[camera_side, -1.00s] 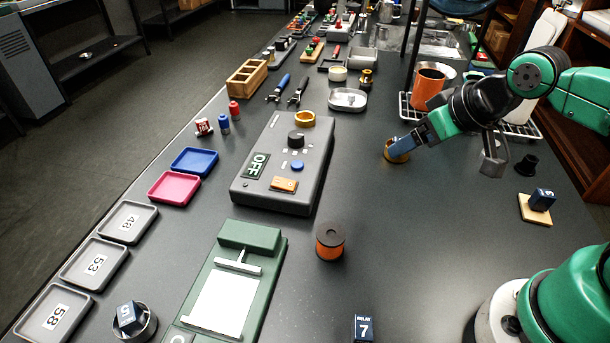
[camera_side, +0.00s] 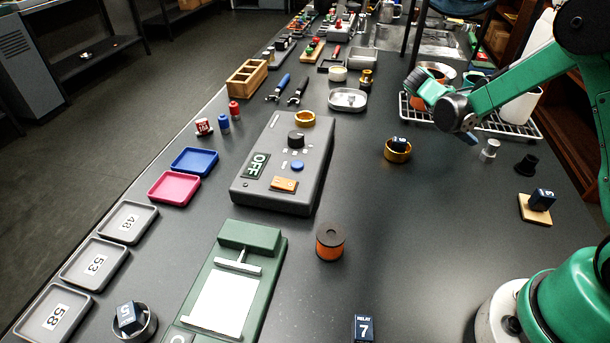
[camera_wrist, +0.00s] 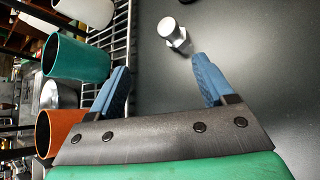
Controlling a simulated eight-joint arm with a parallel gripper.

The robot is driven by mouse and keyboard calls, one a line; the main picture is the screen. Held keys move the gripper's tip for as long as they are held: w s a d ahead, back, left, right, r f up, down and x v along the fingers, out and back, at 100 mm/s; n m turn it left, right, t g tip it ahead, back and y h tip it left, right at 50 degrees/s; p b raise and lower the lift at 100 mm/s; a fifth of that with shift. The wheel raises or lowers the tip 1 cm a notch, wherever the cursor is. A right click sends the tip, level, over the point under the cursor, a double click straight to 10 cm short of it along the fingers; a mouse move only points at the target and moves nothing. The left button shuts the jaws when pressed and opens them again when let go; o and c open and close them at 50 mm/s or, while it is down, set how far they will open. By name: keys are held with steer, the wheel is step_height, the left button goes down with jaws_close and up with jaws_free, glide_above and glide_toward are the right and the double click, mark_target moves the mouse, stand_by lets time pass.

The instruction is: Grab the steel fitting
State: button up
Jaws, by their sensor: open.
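The steel fitting (camera_side: 489,150) is a small silvery piece with a round head. It stands on the dark bench, right of the brass ring (camera_side: 398,151) and just in front of the wire rack (camera_side: 510,124). In the wrist view the fitting (camera_wrist: 174,34) lies a little beyond the gap between my fingertips, closer to the right finger. My gripper (camera_wrist: 160,66) is open, with two blue fingers spread and nothing between them.
The wire rack with teal (camera_wrist: 78,58), orange (camera_wrist: 60,128) and white (camera_wrist: 90,10) cups is close on the left in the wrist view. A black part (camera_side: 526,165) and a relay on a wooden block (camera_side: 535,210) stand nearby. Bench right of the fingers is clear.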

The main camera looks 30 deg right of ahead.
mark_target(488, 144)
steer(key=s+d+f+g, duration=0.2)
steer(key=f, duration=0.1)
steer(key=shift+d+f+n+g+h, duration=0.1)
steer(key=shift+d+n+g+h, duration=0.2)
steer(key=shift+d+h, duration=0.1)
steer(key=shift+x, duration=2.55)
jaws_close()
